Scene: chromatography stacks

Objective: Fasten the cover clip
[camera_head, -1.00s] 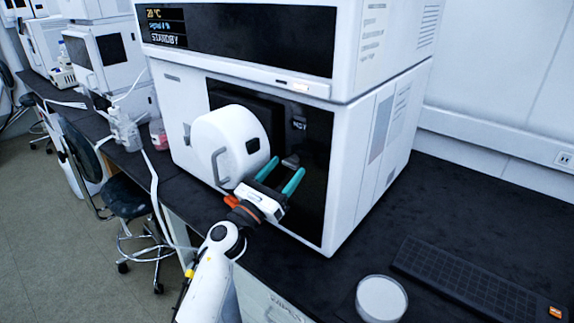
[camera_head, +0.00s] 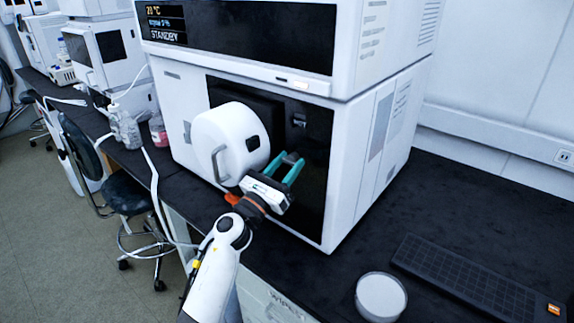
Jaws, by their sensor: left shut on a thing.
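The white round cover (camera_head: 223,139), with a grey handle on its face, stands out from the front of the white instrument. My left gripper (camera_head: 292,161) is just right of the cover, its teal fingers reaching toward the dark front panel (camera_head: 312,145). The gripper is shut on a small dark part at the fingertips, which I take to be the cover clip; it is mostly hidden between the fingers. I cannot tell whether the clip touches the cover. My right gripper is not in view.
The instrument (camera_head: 375,150) reads STANDBY on its display (camera_head: 167,24). A round white-topped dish (camera_head: 381,296) and a black keyboard (camera_head: 470,278) lie on the dark bench at right. Bottles (camera_head: 126,130) and a stool (camera_head: 130,198) are at left.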

